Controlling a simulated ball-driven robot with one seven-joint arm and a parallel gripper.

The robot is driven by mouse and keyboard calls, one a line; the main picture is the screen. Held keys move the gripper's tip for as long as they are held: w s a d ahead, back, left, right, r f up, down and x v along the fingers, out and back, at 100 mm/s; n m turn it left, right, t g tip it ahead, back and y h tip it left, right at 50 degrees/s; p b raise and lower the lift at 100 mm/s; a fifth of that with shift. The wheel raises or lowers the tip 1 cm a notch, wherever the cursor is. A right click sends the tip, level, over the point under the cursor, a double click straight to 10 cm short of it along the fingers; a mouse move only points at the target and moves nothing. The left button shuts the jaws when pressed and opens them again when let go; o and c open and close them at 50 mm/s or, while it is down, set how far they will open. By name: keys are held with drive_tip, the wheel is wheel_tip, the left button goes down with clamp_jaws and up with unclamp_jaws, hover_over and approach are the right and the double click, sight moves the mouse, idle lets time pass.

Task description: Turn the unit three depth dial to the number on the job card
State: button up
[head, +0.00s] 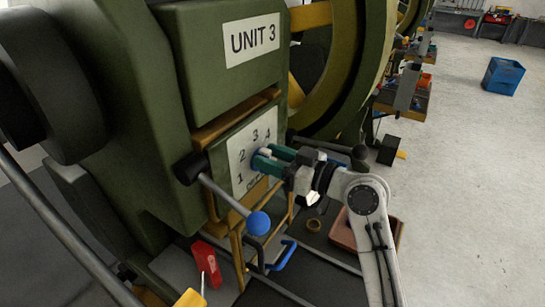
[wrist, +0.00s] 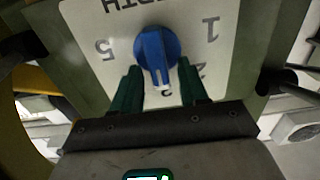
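The unit three depth dial is a blue knob (wrist: 157,55) on a white number plate (wrist: 88,22), seen upside down in the wrist view. Its white mark points down in that picture, towards a partly hidden number. The 5, 1 and part of the 2 show around it. In the head view the plate (head: 238,158) shows 1, 2, 3 and 4, and my gripper mostly covers the dial. My gripper (wrist: 159,66) has its green fingers apart, one each side of the knob; contact is unclear. I cannot make out a job card.
A lever with a blue ball (head: 258,223) sticks out left of my gripper. A dark knob (head: 360,152) lies beyond it. Below are a red object (head: 207,264) and a blue handle (head: 283,256). The floor to the right is open, with a blue crate (head: 503,76) far off.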

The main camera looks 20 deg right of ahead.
clamp_jaws()
drive_tip(key=shift+m, duration=0.4)
drive_tip(key=shift+w+d+f+m+p, duration=0.15)
drive_tip(key=shift+m+p, duration=0.45)
drive_tip(key=shift+m, duration=0.9)
drive_tip(key=shift+w+d+m+p, duration=0.1)
drive_tip(key=shift+d+m+p, duration=0.35)
drive_tip(key=shift+m, duration=1.05)
drive_tip(key=shift+w+f+m+p, duration=0.15)
drive_tip(key=shift+m+p, duration=0.6)
drive_tip(key=shift+m, duration=0.75)
drive_tip(key=shift+o, duration=0.3)
unclamp_jaws()
drive_tip(key=shift+d, duration=0.1)
